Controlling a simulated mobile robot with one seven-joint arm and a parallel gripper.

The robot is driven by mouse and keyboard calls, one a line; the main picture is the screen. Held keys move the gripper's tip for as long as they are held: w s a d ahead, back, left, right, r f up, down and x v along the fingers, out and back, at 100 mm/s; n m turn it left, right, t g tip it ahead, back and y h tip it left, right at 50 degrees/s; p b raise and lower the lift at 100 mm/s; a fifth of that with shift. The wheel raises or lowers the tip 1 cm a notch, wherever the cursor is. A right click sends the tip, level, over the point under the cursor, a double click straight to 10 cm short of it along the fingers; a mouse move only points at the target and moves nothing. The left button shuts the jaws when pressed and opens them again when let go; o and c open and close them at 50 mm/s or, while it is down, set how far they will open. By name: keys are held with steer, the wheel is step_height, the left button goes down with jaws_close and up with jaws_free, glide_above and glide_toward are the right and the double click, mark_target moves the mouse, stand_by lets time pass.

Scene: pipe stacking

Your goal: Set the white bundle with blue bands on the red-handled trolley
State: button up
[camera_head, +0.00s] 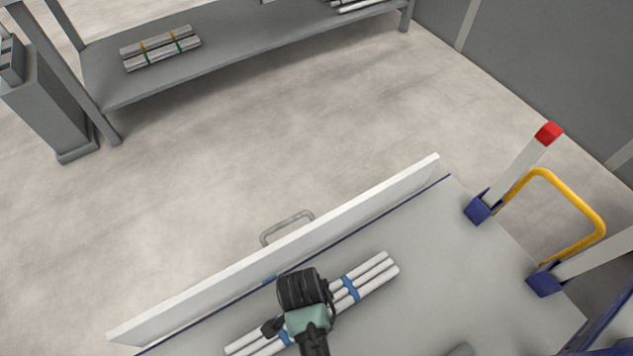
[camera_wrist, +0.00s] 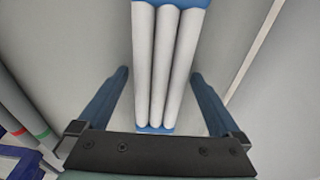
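The white bundle with blue bands (camera_head: 372,278) is several white pipes lying on a grey deck, running from lower left to upper right in the head view. My gripper (camera_head: 303,292) is over the middle of the bundle and hides part of it; its fingers are hidden there. In the wrist view the bundle (camera_wrist: 165,65) lies between the two spread blue fingers of my gripper (camera_wrist: 160,76), with a gap on each side. The grey deck (camera_head: 440,235) has blue edges and a red-tipped post (camera_head: 548,133) at its right; I cannot tell whether this is the red-handled trolley.
A white panel (camera_head: 370,205) stands along the deck's far edge. A yellow bar handle (camera_head: 570,192) is at the right. A grey shelf (camera_head: 255,62) behind holds banded pipes (camera_head: 160,48). Pipes with red and green bands (camera_wrist: 22,120) show at the wrist view's left. The floor between is clear.

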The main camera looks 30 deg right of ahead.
step_height(320, 180, up, 12)
steer(key=a+p, duration=0.1)
steer(key=p, duration=0.3)
steer(key=shift+a+p, duration=0.25)
steer(key=shift+p, duration=0.05)
steer(key=shift+r, duration=0.1)
